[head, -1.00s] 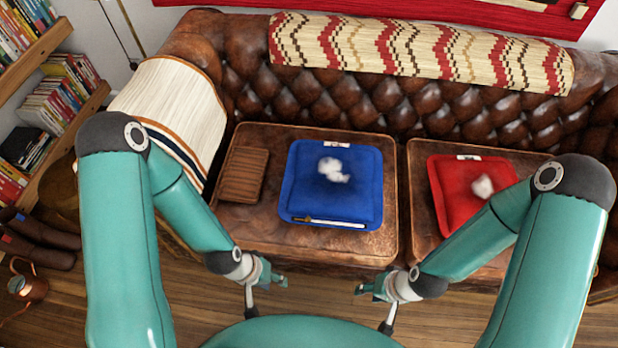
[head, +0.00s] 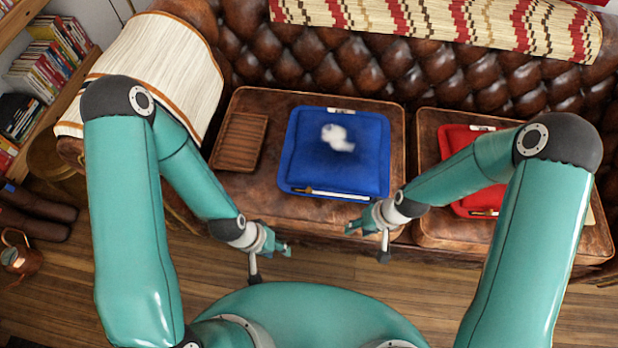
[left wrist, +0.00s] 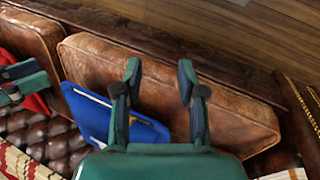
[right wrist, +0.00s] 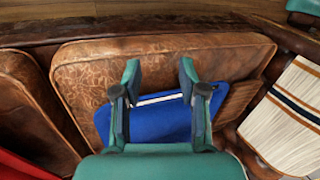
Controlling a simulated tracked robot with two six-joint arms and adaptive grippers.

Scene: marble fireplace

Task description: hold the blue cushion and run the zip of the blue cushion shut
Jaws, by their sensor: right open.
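The blue cushion (head: 348,165) lies flat on the left seat of the brown leather sofa, with a white patch on its middle. Its zip (head: 332,194) shows as a white strip along the near edge, with a brownish piece at its left end. The cushion also shows in the left wrist view (left wrist: 90,112) and the right wrist view (right wrist: 160,123), partly hidden by the fingers. My left gripper (head: 286,250) is open and empty, in front of the seat, left of the cushion. My right gripper (head: 353,228) is open and empty, near the cushion's near right corner.
A brown slatted tray (head: 239,142) lies left of the cushion. A red cushion (head: 455,140) is on the right seat, partly behind my right arm. A striped cloth (head: 165,60) covers the left armrest. A bookshelf (head: 40,70) stands at the far left.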

